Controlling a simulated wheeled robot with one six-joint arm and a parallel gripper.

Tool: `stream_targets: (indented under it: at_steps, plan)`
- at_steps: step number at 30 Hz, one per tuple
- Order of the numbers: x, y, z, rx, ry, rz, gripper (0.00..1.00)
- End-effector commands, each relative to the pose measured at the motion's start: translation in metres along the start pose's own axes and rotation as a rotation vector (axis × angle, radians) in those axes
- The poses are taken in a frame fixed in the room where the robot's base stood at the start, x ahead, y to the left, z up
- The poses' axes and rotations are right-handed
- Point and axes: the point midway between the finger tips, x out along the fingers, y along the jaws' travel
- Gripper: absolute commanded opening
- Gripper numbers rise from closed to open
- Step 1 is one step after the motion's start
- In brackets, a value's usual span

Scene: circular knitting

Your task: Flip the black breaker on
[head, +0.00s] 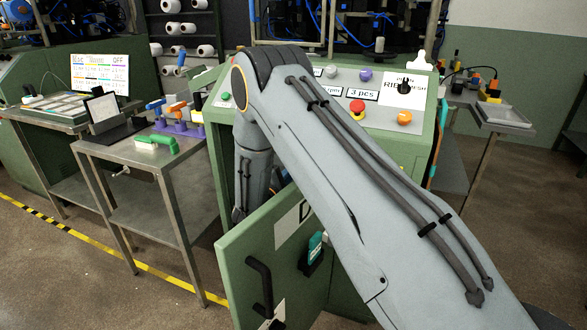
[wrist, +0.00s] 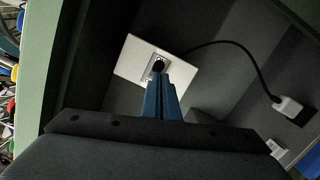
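The wrist view looks into a dark cabinet. A white plate (wrist: 133,61) is fixed to its inner wall and appears tilted in the picture. A small black part, likely the black breaker (wrist: 158,66), sits on a grey mount on this plate. Its on or off position cannot be told. My gripper (wrist: 159,80) has its blue fingers together, with nothing visible between them. The tips overlap the lower edge of the black part in the picture; whether they touch cannot be told. In the head view my arm hides the gripper and the cabinet's inside.
The green cabinet door (head: 236,252) stands open, close to my arm. A black cable (wrist: 245,52) runs from near the plate to a white plug (wrist: 291,106). The control panel (head: 330,106) is above. A metal side table (head: 122,152) stands left.

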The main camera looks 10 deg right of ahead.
Motion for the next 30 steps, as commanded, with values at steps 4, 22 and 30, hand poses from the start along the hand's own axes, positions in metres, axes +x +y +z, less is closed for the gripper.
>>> stream_targets:
  at_steps: [4, 22, 30]
  plan:
    - [0.005, -0.004, 0.012, -0.003, -0.026, -0.007, 0.00]
    - [0.002, -0.006, 0.005, -0.004, -0.028, -0.005, 0.00]
    - [-0.038, -0.007, -0.021, -0.008, -0.008, -0.003, 0.00]
